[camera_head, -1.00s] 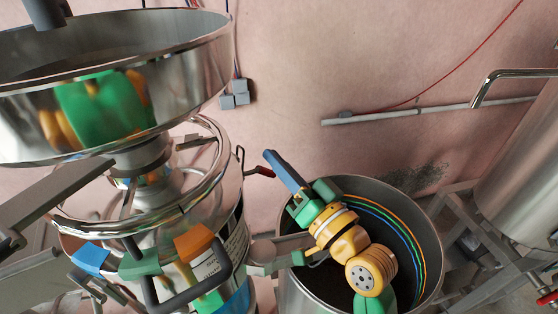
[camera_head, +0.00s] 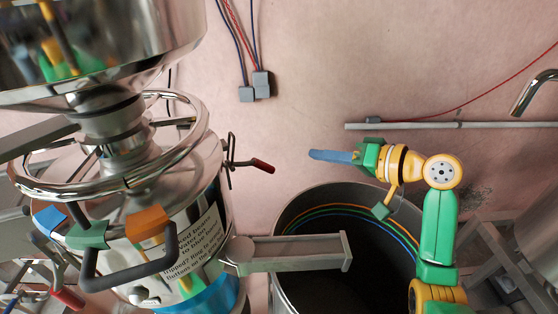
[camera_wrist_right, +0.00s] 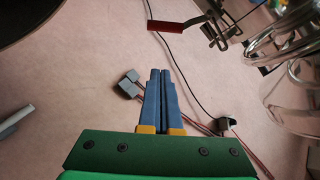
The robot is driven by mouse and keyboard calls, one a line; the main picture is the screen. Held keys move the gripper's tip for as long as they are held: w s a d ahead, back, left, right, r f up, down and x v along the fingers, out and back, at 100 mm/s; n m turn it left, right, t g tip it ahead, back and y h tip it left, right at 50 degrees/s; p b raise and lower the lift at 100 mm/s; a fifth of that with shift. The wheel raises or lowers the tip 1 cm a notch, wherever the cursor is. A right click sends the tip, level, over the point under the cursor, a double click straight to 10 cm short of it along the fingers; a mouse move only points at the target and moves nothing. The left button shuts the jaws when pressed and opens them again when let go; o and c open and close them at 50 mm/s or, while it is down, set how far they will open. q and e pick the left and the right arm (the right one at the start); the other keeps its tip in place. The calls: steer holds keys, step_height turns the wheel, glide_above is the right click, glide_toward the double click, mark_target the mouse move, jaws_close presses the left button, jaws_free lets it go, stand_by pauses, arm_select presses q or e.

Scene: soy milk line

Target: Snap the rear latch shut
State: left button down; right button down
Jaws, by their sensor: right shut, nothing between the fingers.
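The rear latch (camera_head: 250,162) is on the right side of the steel vessel, with a red grip that sticks outward and slopes slightly down, and a thin dark wire loop standing beside it. In the right wrist view the latch's red grip (camera_wrist_right: 165,27) lies ahead of the fingertips, near the top, with its metal bracket to the right. My right gripper (camera_head: 312,155) is shut and empty, its blue fingers pointing left towards the latch. A clear gap separates the fingertips from the red grip. My left gripper is not in view.
A wheel-like ring (camera_head: 190,150) surrounds the neck above the vessel lid. A grey arm (camera_head: 295,254) juts right from the vessel, over an open steel drum (camera_head: 290,225). Another red-handled latch (camera_head: 68,298) is at lower left. Grey boxes (camera_head: 262,84) hang on the pink wall.

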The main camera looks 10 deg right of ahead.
steer(key=w+a+f+p, duration=0.3)
steer(key=w+a+f, duration=0.2)
steer(key=w+a, duration=0.1)
steer(key=shift+a+f, duration=0.2)
steer(key=shift+a, duration=0.6)
steer(key=shift+w, duration=0.1)
steer(key=f+m+b, duration=0.1)
steer(key=a+f+m+y+b, duration=0.1)
steer(key=f+m+y+b, duration=0.1)
steer(key=f+b, duration=0.1)
steer(key=shift+s+a+t, duration=0.2)
steer(key=shift+a+t, duration=0.05)
steer(key=shift+t, duration=0.05)
